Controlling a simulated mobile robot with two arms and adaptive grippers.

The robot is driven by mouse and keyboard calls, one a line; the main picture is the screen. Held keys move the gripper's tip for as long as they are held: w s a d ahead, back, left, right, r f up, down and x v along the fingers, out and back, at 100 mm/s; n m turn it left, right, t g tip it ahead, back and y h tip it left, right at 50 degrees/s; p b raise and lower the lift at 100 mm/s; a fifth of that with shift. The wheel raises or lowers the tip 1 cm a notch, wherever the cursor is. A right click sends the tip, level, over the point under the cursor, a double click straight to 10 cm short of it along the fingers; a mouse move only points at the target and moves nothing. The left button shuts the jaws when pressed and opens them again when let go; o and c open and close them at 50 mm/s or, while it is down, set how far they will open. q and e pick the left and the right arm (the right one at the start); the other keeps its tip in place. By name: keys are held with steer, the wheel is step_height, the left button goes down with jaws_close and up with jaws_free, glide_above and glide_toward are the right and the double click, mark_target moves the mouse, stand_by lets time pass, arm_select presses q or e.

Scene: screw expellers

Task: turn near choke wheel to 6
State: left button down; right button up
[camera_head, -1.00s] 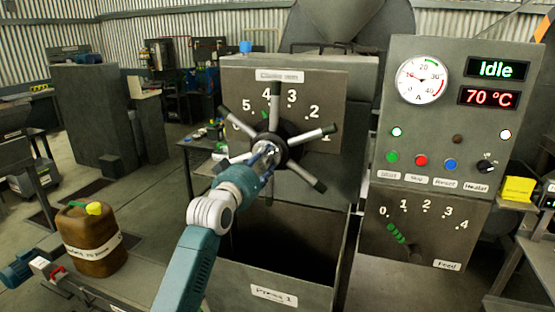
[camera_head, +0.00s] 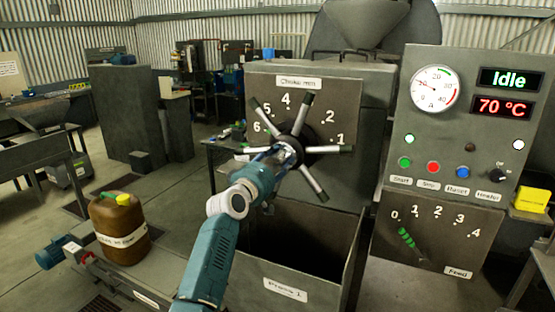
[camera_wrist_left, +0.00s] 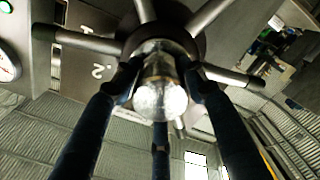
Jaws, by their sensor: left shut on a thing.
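The near choke wheel (camera_head: 322,151) is on the panel labelled "Choke mm", with several dark-tipped metal spokes. Numbers 1, 2, 4, 5 and 6 show around it; a spoke covers the place of 3. One spoke points to the upper left, near 5. I cannot make out a pointer on the dial. My left gripper (camera_head: 284,153) is at the wheel's centre and hides part of the hub and lower-left side. In the left wrist view its dark fingers are closed around the shiny rounded hub knob (camera_wrist_left: 160,95). My right gripper is out of view.
The control panel (camera_head: 467,130) at right reads "Idle" and 70 °C, with buttons and a feed dial (camera_head: 407,240) below. An open bin (camera_head: 285,290) labelled "Press 1" lies under the wheel. A brown canister (camera_head: 120,230) stands at left. A hopper (camera_head: 365,25) rises behind.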

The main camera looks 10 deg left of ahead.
arm_select(q)
steer(key=shift+d+f+n, duration=0.25)
steer(key=shift+f+n, duration=0.05)
steer(key=shift+f, duration=0.2)
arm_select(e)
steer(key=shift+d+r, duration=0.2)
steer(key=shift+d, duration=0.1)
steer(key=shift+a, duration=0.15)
arm_select(q)
steer(key=c, duration=1.2)
jaws_free()
steer(key=shift+o, duration=1.1)
steer(key=shift+r, duration=0.2)
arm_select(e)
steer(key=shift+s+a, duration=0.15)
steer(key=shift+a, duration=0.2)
arm_select(q)
steer(key=shift+a+r, duration=0.1)
steer(key=v, duration=1.2)
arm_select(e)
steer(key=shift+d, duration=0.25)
